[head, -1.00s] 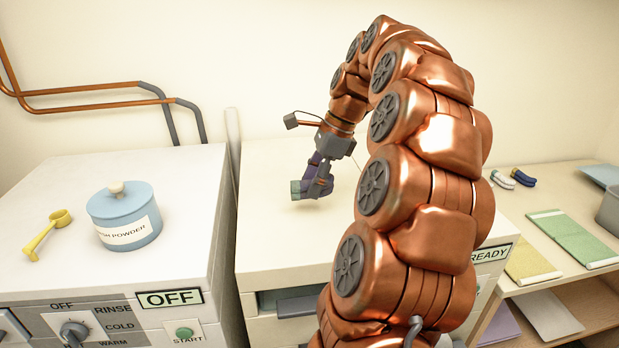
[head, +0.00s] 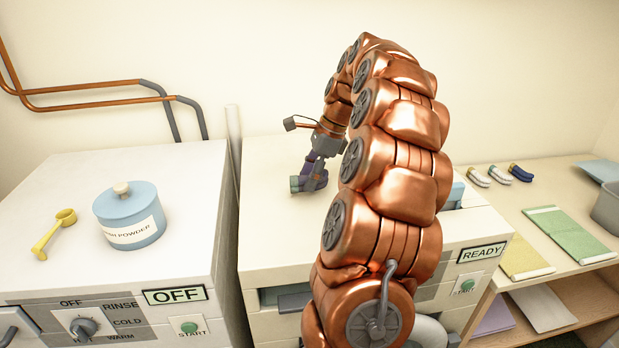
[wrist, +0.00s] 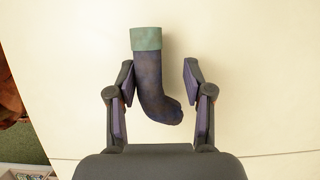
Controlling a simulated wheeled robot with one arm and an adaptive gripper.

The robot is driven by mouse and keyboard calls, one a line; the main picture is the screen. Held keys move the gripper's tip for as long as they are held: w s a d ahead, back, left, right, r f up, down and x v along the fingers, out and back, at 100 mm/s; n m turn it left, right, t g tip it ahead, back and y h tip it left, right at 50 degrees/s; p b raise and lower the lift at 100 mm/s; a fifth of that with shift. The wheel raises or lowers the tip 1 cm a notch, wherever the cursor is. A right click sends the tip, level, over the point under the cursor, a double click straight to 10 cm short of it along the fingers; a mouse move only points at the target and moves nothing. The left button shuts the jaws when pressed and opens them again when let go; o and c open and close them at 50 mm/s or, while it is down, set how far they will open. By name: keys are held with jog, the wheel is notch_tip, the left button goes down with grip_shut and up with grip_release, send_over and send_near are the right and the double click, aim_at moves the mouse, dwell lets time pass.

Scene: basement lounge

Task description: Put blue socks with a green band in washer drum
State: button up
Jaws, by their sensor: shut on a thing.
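The sock's green end (head: 294,184) points left. The left machine (head: 60,270) reads OFF and has a RINSE, COLD, WARM dial. No drum interior shows.
Several socks lie on the right-hand shelf (head: 490,200), with a green folded cloth (head: 570,234) and a yellow one (head: 522,260). My arm hides much of the right machine.

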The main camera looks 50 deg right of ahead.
aim_at(313, 173)
jog(key=shift+f, duration=0.7)
jog(key=shift+f, duration=0.2)
jog(key=o, duration=1.2)
jog(key=shift+c, duration=0.2)
jog(key=shift+r, duration=0.15)
jog(key=shift+b+v, duration=1.05)
jog(key=shift+v, duration=2.6)
jog(key=p+v, duration=0.4)
jog(key=v, duration=0.1)
